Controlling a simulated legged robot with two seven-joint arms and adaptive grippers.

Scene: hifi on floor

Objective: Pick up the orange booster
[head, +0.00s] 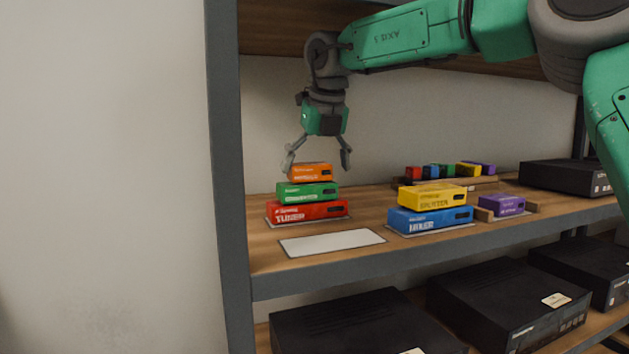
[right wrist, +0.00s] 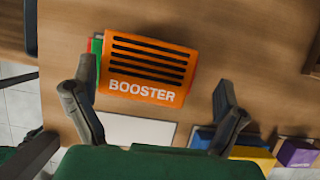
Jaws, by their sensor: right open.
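The orange booster (head: 311,172) is the top box of a stack on the upper shelf, resting on a green box (head: 307,191) above a red TUNER box (head: 308,211). In the right wrist view the booster (right wrist: 150,68) shows its slotted top and the word BOOSTER. My right gripper (head: 318,162) is open and points down, its fingertips spread to either side of the booster. In the right wrist view the fingers of the right gripper (right wrist: 150,95) are apart, the left one close to the stack, the right one clear of it. My left gripper is not in view.
A yellow box (head: 432,197) sits on a blue box (head: 430,219) to the right. A purple box (head: 502,206) stands beside them. A white blank plate (head: 332,243) lies in front of the stack. The grey shelf post (head: 228,150) rises to the left. Black units fill the lower shelf.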

